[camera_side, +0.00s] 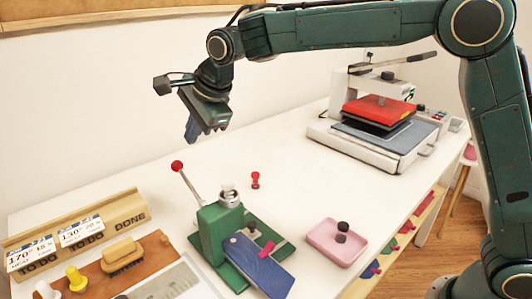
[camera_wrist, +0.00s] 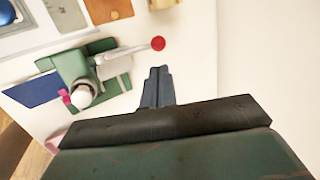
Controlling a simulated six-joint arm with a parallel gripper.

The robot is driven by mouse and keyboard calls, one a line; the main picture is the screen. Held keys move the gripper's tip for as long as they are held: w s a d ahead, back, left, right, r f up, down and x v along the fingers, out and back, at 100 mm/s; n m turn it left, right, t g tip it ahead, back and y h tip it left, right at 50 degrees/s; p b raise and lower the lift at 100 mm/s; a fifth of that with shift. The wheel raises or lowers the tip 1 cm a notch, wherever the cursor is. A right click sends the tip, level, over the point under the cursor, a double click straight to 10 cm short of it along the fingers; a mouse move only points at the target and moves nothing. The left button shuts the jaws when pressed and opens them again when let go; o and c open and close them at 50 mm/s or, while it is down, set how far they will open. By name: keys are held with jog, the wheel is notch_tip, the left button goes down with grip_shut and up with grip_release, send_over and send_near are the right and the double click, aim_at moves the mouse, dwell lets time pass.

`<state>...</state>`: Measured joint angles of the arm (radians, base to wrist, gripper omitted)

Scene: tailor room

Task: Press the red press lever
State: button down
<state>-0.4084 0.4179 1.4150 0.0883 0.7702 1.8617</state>
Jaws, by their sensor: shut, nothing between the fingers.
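The press lever is a thin metal rod with a red ball (camera_side: 177,166) on its end. It rises up and to the left from the green press (camera_side: 215,235) on the white table. The red ball (camera_wrist: 158,43) also shows in the wrist view, at the end of a pale bar. My gripper (camera_side: 191,138) is shut and empty, above and slightly right of the ball in the side view, apart from it. In the wrist view my fingertips (camera_wrist: 159,70) point toward the ball with a small gap in the picture. A blue piece (camera_side: 258,262) lies on the press's front plate.
A heat press (camera_side: 375,125) is at the back right. A wooden sign rack (camera_side: 120,212) and a brush (camera_side: 123,255) are at the left.

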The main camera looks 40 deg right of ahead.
jog(key=shift+v, duration=0.9)
jog(key=shift+w, duration=0.1)
jog(key=s+d+r+n+h, duration=0.1)
jog(key=s+d+r+n, duration=0.3)
jog(key=s+d+n, duration=0.85)
jog(key=s+d+f+n, duration=0.1)
jog(key=s+d+f, duration=0.1)
jog(key=s, duration=0.6)
jog(key=s+d+f+n, duration=0.2)
jog(key=s+d, duration=0.2)
jog(key=s, duration=0.3)
jog(key=s+d+f+n, duration=0.2)
jog(key=s+d+f, duration=0.1)
jog(key=s, duration=0.5)
jog(key=shift+s+h, duration=0.3)
jog(key=shift+h, duration=0.1)
